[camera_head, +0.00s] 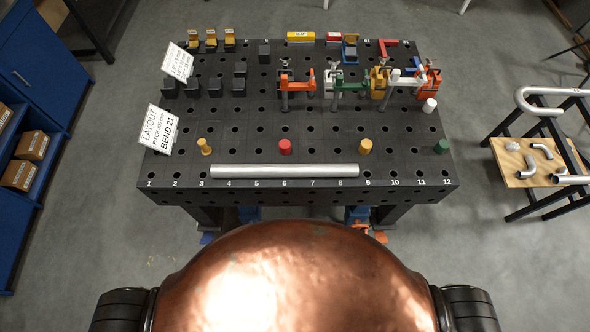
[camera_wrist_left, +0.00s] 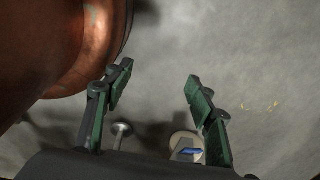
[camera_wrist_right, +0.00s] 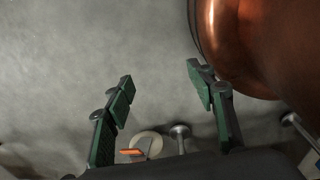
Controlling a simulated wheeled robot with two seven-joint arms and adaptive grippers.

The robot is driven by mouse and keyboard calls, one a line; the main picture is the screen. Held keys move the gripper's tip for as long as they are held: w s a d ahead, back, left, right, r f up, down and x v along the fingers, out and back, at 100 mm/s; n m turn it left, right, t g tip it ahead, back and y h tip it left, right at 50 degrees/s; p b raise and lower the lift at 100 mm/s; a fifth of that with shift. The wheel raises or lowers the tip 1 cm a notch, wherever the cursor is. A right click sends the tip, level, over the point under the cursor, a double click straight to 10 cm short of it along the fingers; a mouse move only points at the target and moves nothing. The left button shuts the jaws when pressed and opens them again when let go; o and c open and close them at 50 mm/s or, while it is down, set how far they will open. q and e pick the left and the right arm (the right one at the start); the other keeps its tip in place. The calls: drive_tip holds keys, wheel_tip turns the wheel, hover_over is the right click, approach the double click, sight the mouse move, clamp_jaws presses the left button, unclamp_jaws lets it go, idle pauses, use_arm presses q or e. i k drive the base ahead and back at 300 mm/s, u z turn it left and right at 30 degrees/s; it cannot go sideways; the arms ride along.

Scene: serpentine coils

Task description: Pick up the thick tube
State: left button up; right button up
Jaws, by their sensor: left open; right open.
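The thick tube (camera_head: 285,171) is a straight silver metal tube. It lies flat along the front edge of the black perforated table (camera_head: 230,142), above the numbers from about 3 to 8. Neither gripper shows in the head view. My left gripper (camera_wrist_left: 158,84) is open and empty in the left wrist view, over the grey floor beside my copper body.
Yellow (camera_head: 205,147), red (camera_head: 285,146), orange (camera_head: 365,146) and green (camera_head: 441,146) pegs stand behind the tube. A rack with bent tubes (camera_head: 527,165) is at right, a blue cabinet (camera_head: 40,80) at left.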

sight(349, 170)
drive_tip(key=u, duration=0.55)
drive_tip(key=k, duration=1.25)
drive_tip(key=z, duration=0.3)
drive_tip(key=i, duration=0.6)
drive_tip(key=z, duration=0.75)
drive_tip(key=i, duration=0.65)
drive_tip(key=u, duration=0.05)
